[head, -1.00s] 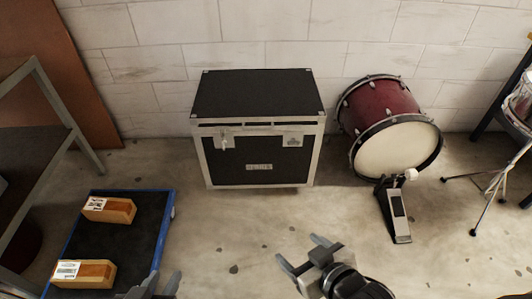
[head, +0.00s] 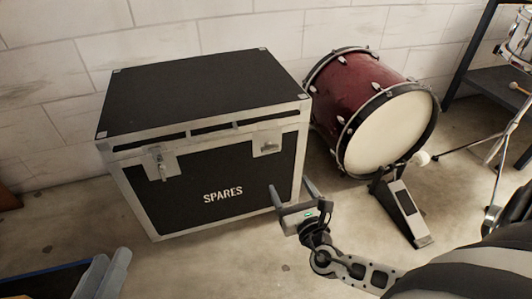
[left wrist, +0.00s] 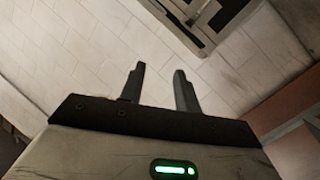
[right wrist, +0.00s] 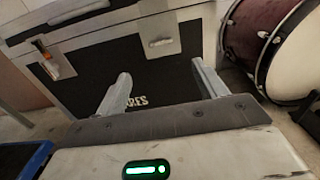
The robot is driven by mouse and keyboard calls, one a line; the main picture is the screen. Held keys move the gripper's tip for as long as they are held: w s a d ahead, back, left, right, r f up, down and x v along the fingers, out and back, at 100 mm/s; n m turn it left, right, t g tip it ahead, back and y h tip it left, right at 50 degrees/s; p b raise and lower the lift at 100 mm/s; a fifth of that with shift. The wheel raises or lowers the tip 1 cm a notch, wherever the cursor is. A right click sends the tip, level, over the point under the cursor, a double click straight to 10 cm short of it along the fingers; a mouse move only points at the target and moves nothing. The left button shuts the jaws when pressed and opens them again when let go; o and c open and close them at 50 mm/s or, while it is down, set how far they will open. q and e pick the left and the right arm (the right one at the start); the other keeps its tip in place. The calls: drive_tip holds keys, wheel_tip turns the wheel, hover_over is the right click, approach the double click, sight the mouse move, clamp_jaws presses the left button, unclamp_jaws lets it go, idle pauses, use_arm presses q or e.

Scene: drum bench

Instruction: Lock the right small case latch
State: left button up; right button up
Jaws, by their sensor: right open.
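The small case (head: 210,180) is black with metal edges and the word SPARES on its front. Its lid is down. The right latch (head: 267,143) is a silver plate near the front's top right; it also shows in the right wrist view (right wrist: 161,44). Whether it is locked is too small to tell. The left latch (head: 161,165) has a small tab standing out. My right gripper (head: 290,184) is open and empty, in front of the case, below and right of the right latch. My left gripper (head: 108,270) is open and empty at the lower left, away from the case.
A red bass drum (head: 365,105) stands close to the case's right, with a pedal (head: 405,215) in front. A blue-edged platform (head: 40,282) lies at the lower left. A brick wall (head: 160,30) is behind the case. Floor is clear in front of the case.

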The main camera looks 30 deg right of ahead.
drive_tip(key=b, duration=0.2)
approach(271, 149)
drive_tip(key=w, duration=0.1)
drive_tip(key=b+x, duration=0.1)
drive_tip(key=x, duration=0.6)
drive_tip(key=shift+w+d+f, duration=0.15)
drive_tip(key=shift+w, duration=0.05)
drive_tip(key=shift+w+d, duration=0.1)
drive_tip(key=shift+w, duration=0.3)
use_arm(q)
drive_tip(key=r+t, duration=0.1)
drive_tip(key=w+r+m+t, duration=0.1)
drive_tip(key=r, duration=0.1)
drive_tip(key=w+r+m+t+h, duration=0.1)
drive_tip(key=shift+a+r, duration=0.25)
drive_tip(key=shift+a, duration=0.05)
use_arm(e)
drive_tip(key=c, duration=1)
